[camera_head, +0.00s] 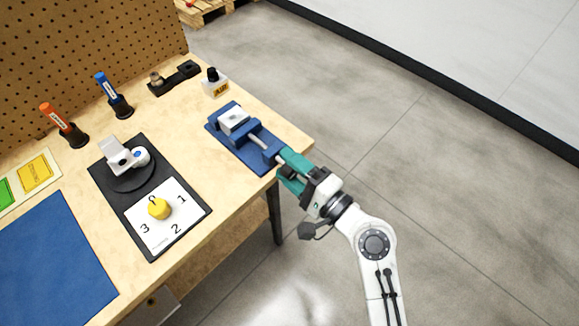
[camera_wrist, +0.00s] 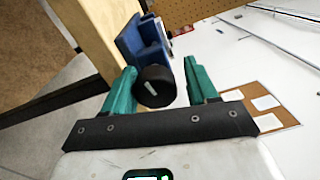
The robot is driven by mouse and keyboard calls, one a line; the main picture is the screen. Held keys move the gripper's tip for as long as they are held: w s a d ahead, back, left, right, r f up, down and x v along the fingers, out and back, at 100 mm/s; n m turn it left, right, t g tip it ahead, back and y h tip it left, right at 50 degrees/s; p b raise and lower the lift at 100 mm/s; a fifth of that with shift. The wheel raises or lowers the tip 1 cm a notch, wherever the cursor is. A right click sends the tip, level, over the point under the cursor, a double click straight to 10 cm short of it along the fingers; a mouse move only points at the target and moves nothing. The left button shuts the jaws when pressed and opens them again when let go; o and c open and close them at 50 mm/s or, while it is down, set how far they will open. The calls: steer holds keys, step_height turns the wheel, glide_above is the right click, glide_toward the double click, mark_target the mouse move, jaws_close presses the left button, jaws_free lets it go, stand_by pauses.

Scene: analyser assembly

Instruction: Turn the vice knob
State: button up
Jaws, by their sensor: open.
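The blue vice (camera_head: 244,135) sits near the right end of the workbench, with a light block between its jaws. Its round black knob (camera_wrist: 155,87) with a white mark faces the camera in the wrist view, in front of the blue vice body (camera_wrist: 143,40). My gripper (camera_wrist: 160,84) is open, with one teal finger on each side of the knob.
The wooden bench (camera_head: 275,116) also holds a black board (camera_head: 110,190) with a yellow dial (camera_head: 158,208), a flux bottle (camera_head: 214,82), and orange (camera_head: 58,118) and blue (camera_head: 107,88) tools in stands. The floor right of the bench is open.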

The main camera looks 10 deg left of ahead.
mark_target(295, 173)
steer(key=shift+s+d+f, duration=0.35)
steer(key=shift+d+f, duration=0.15)
steer(key=shift+d, duration=0.25)
steer(key=shift+r+v, duration=0.25)
steer(key=shift+v, duration=1.05)
steer(key=b+v, duration=0.1)
steer(key=v, duration=0.7)
steer(key=shift+s, duration=0.25)
steer(key=shift+r, duration=0.15)
steer(key=v, duration=1)
steer(key=shift+s+d+b, duration=0.2)
steer(key=shift+d+b, duration=0.1)
steer(key=shift+b, duration=0.1)
